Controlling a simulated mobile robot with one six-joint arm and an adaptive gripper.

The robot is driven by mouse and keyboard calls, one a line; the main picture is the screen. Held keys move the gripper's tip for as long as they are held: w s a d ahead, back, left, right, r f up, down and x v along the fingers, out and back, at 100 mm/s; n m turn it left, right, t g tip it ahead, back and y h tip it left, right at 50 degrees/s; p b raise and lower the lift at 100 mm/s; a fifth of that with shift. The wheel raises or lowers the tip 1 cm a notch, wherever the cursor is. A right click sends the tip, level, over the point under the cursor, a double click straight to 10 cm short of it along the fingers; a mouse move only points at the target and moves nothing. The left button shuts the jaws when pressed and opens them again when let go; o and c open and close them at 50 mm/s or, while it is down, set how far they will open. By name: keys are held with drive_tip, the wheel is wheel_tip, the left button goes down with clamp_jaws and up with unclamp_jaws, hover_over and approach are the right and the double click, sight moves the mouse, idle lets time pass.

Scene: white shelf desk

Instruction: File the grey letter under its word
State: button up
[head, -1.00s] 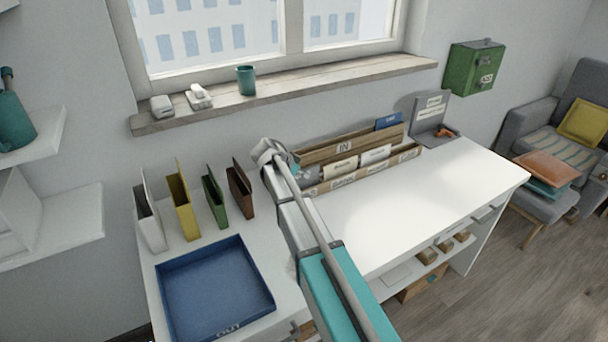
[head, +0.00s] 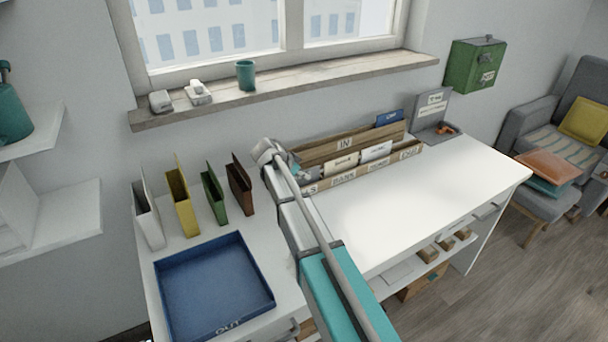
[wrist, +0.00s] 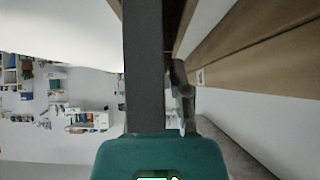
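The wooden letter rack (head: 345,178) has word labels along its front: one ending in "LS", then "BANK" and others too small to read surely. The grey letter (head: 311,173) shows at the rack's left end, behind the "LS" label and partly hidden by my arm. In the wrist view a dark grey upright strip, apparently the letter (wrist: 143,65), rises from my gripper (wrist: 168,95). One dark finger stands close along its right side; the other is hidden. My gripper appears shut on the letter. Its fingertips are hidden in the head view.
Cream (head: 341,163) and white (head: 376,152) letters stand in the rack; a blue one (head: 390,118) is behind. A blue OUT tray (head: 215,238) and several upright folders (head: 182,200) are left. The desk top (head: 430,185) right of my arm is clear.

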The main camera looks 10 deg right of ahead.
drive_tip(key=shift+o, duration=1)
drive_tip(key=shift+r, duration=0.1)
